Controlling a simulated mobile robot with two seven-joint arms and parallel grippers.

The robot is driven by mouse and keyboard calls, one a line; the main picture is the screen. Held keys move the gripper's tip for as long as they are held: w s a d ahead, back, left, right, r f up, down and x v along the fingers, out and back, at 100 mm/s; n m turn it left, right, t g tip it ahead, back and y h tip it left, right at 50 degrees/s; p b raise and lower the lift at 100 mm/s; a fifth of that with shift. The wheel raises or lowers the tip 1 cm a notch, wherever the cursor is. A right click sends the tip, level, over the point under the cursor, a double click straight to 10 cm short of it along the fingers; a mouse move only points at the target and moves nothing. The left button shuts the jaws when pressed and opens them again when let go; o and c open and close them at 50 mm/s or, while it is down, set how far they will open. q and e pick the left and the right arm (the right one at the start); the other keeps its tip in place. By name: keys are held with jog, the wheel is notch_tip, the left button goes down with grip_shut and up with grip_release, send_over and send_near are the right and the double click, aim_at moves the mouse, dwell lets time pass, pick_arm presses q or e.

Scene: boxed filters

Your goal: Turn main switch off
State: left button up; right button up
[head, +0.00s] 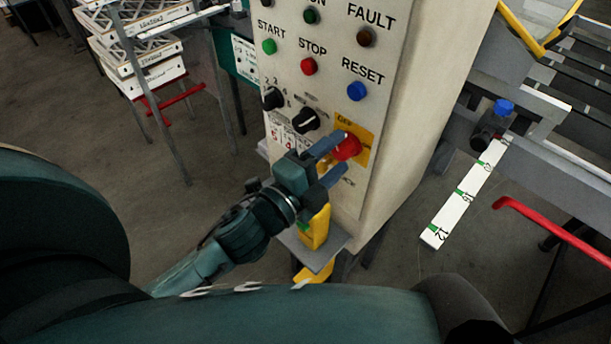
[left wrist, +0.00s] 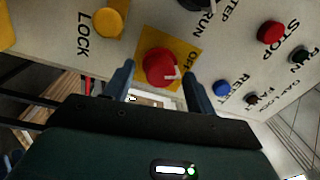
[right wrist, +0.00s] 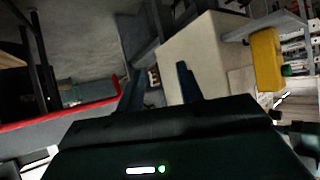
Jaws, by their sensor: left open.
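The red main switch knob (head: 346,147) sits on a yellow plate (head: 366,134) marked OFF, low on the beige control panel (head: 385,75). It also shows in the left wrist view (left wrist: 160,68). My left gripper (head: 331,161) is open in front of the knob, its two fingers pointing toward the panel on either side of it. In the left wrist view the knob lies between and beyond the fingertips. No contact can be made out. My right gripper (right wrist: 160,85) shows only in the right wrist view, with its fingers apart and nothing between them.
Above the knob are a black selector (head: 306,120), a red STOP button (head: 308,66) and a blue RESET button (head: 357,91). A yellow LOCK button (left wrist: 108,22) is beside the knob. A grey shelf with a yellow item (head: 317,228) juts out below. A red bar (head: 550,228) stands at right.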

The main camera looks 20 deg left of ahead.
pick_arm(q)
jog(key=b+v, duration=0.2)
jog(key=v, duration=1)
pick_arm(e)
jog(key=shift+w+a+t+y, duration=0.1)
jog(key=shift+a+t+y, duration=0.25)
jog(key=shift+a, duration=0.25)
pick_arm(q)
jog(key=shift+s, duration=0.15)
pick_arm(e)
jog(key=shift+d+f, duration=0.15)
jog(key=shift+f, duration=0.15)
pick_arm(q)
notch_tip(320, 180, down, 21)
jog(key=d+n+g+y+p, duration=0.2)
jog(key=n+g, duration=0.5)
jog(key=n, duration=1)
jog(key=shift+s+d+r+y+p, duration=0.2)
jog(key=shift+s+d+y+p, duration=0.1)
jog(key=shift+y+p, duration=0.25)
pick_arm(e)
jog(key=shift+d+r+h, duration=0.4)
jog(key=shift+d+h, duration=0.05)
jog(key=shift+d, duration=0.2)
jog(key=shift+a+r, duration=0.1)
jog(key=shift+r, duration=0.05)
jog(key=shift+s+g, duration=0.35)
jog(key=shift+g, duration=0.1)
